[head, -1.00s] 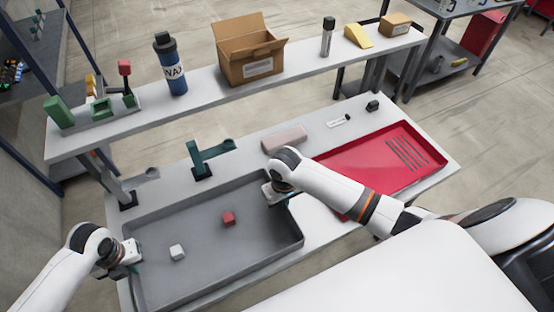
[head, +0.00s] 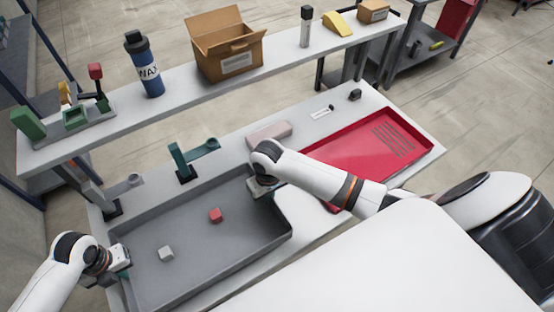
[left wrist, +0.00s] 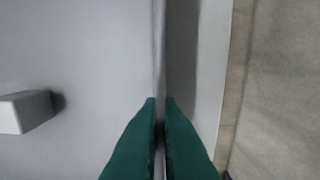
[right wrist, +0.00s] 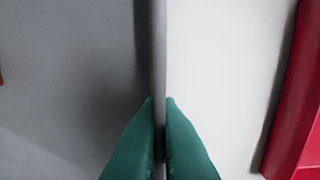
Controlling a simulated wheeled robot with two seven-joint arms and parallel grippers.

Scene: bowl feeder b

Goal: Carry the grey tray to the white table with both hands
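The grey tray (head: 190,283) is a wide, shallow box on a pale bench. It holds a red cube (head: 215,215) and a white cube (head: 166,253). My left gripper (head: 124,272) is at its left end wall; in the left wrist view its green fingers (left wrist: 160,108) are shut on the wall, one each side. My right gripper (head: 262,197) is at the opposite end wall; in the right wrist view its fingers (right wrist: 160,108) also pinch the wall. Whether the tray touches the bench is unclear. I cannot identify a separate white table.
A red tray (head: 345,150) lies to the right on the bench (head: 240,133). A teal holder (head: 183,170) and a pinkish block (head: 270,133) stand behind the grey tray. A raised shelf carries a cardboard box (head: 228,52) and a bottle (head: 149,72). Open floor lies beyond.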

